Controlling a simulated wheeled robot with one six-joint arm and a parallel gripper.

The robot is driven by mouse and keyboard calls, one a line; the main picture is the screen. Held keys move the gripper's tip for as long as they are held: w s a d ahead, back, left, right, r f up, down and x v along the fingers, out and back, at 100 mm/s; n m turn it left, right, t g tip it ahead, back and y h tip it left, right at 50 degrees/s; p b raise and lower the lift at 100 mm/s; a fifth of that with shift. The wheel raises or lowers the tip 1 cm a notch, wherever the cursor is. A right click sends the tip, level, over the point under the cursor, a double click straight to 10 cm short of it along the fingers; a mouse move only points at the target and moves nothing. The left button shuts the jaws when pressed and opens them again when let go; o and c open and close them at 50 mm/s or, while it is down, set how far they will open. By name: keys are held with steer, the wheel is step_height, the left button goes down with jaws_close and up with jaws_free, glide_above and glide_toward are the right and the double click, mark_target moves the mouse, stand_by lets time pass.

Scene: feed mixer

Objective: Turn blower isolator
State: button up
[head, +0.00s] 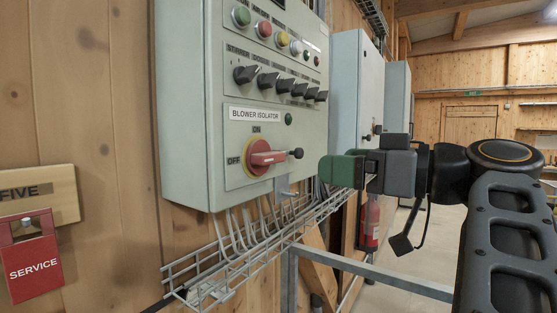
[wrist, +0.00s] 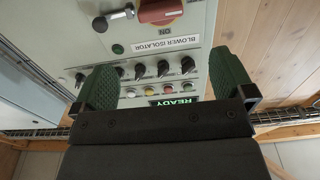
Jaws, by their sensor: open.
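The blower isolator (head: 264,158) is a red rotary handle on a yellow round plate, low on the grey control cabinet. Its handle lies roughly horizontal, level with the OFF mark at its left; ON is marked above. In the wrist view, which shows the panel upside down, the red handle (wrist: 160,10) is at the top edge, partly cut off. My gripper (head: 340,168) is to the right of the handle, apart from it and touching nothing. In the wrist view its green-padded fingers (wrist: 163,80) are spread wide with nothing held between them.
A black knob (head: 296,153) sticks out just right of the isolator. Several black selector switches (head: 283,86) and coloured buttons (head: 264,29) are above. A wire cable tray (head: 240,262) runs below the cabinet (head: 182,110).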

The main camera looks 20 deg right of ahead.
mark_target(276, 159)
steer(key=p+x, duration=0.3)
steer(key=x, duration=0.9)
steer(key=shift+w+a, duration=0.1)
steer(key=shift+w, duration=0.1)
steer(key=shift+c, duration=0.2)
steer(key=c, duration=0.8)
steer(key=shift+c, duration=0.2)
